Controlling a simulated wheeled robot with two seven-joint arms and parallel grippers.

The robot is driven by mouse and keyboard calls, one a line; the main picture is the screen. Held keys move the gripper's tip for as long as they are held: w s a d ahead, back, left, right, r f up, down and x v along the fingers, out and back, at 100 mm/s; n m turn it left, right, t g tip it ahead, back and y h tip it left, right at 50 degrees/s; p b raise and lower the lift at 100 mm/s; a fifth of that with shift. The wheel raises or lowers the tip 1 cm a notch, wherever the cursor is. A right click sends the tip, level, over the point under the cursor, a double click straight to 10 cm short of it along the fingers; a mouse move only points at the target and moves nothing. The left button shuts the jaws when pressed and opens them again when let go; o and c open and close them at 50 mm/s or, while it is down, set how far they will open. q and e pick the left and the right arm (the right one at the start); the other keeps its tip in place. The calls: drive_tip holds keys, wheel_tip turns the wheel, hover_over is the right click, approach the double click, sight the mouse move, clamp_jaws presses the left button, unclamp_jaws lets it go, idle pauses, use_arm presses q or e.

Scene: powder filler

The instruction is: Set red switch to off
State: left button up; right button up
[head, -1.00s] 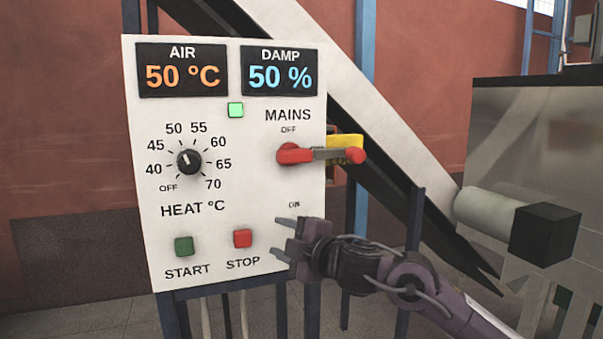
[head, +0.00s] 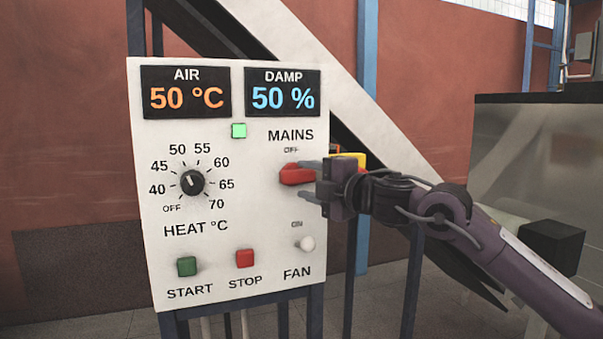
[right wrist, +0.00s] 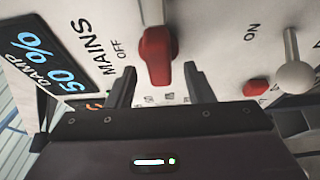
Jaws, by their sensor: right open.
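The red MAINS switch (head: 293,174) is on the white control panel (head: 150,240), below the printed word OFF and above ON. Its handle lies roughly level, pointing right; my gripper hides the outer end in the head view. My right gripper (head: 303,180) is open at the switch, one finger above the handle and one below. In the right wrist view the red handle (right wrist: 158,55) reaches in between the two fingers of the gripper (right wrist: 160,82), with gaps visible on both sides. My left gripper is not in view.
The panel also bears a HEAT dial (head: 192,182), green START button (head: 187,266), red STOP button (head: 245,258), white FAN toggle (head: 307,244) and a green lamp (head: 239,131). A yellow part (head: 352,160) shows behind my gripper. A grey machine (head: 530,150) stands right.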

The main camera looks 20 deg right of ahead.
drive_tip(key=shift+x, duration=1.15)
drive_tip(key=c, duration=1)
